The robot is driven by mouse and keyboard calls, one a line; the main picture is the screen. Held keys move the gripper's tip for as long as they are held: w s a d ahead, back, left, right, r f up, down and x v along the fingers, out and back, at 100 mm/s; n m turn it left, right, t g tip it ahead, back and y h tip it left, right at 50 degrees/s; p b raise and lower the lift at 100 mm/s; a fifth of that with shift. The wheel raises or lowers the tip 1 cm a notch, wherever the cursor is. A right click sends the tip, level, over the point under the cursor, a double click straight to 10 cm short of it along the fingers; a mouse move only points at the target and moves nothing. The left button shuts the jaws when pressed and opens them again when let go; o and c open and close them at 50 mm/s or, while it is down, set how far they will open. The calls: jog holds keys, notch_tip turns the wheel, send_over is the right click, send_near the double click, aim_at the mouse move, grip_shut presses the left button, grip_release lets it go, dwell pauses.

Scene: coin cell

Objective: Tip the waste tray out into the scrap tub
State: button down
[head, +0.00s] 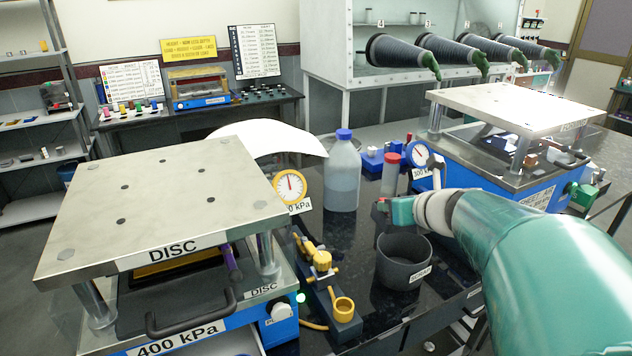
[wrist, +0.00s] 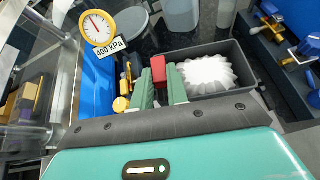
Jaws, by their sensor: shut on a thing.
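The scrap tub (head: 404,268), dark grey, round and labelled, stands upright on the black table in the head view. My gripper (head: 392,208) is above and just behind its rim. In the wrist view the green fingers (wrist: 160,82) are shut on the red grip of the waste tray, a dark rectangular box (wrist: 251,66). A white, fluted piece of waste (wrist: 208,74) lies inside the tray. In the head view only a dark sliver and a bit of red show by the fingers; most of the tray is hidden. The tub is not clearly seen in the wrist view.
A yellow-fitted stand (head: 330,290) is left of the tub. The DISC press (head: 165,200) is further left, with its yellow-rimmed gauge (wrist: 97,27). A blue-capped bottle (head: 342,175) and a red-capped tube (head: 391,172) stand behind. Another press (head: 520,110) is at right.

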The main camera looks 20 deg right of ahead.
jog(key=shift+w+d+m+y, duration=0.1)
jog(key=shift+d+m+y, duration=0.6)
jog(key=shift+d+m, duration=0.1)
jog(key=shift+d+r+m+y, duration=0.15)
jog(key=shift+d+m+y, duration=0.4)
jog(key=shift+m+y, duration=0.3)
jog(key=shift+d+m+y, duration=0.3)
jog(key=shift+m+y, duration=0.05)
jog(key=shift+m, duration=0.1)
jog(key=shift+d+f+m+t+y, duration=0.3)
jog(key=shift+d+f+m+y, duration=0.3)
jog(key=shift+d+m+y, duration=0.3)
jog(key=shift+d+f+m+t+y, duration=0.35)
jog(key=shift+d+m+y, duration=0.2)
jog(key=shift+d+m, duration=0.25)
jog(key=shift+d+f+m+t+y, duration=0.25)
jog(key=shift+d+f+m+y, duration=0.25)
jog(key=shift+d+m, duration=0.3)
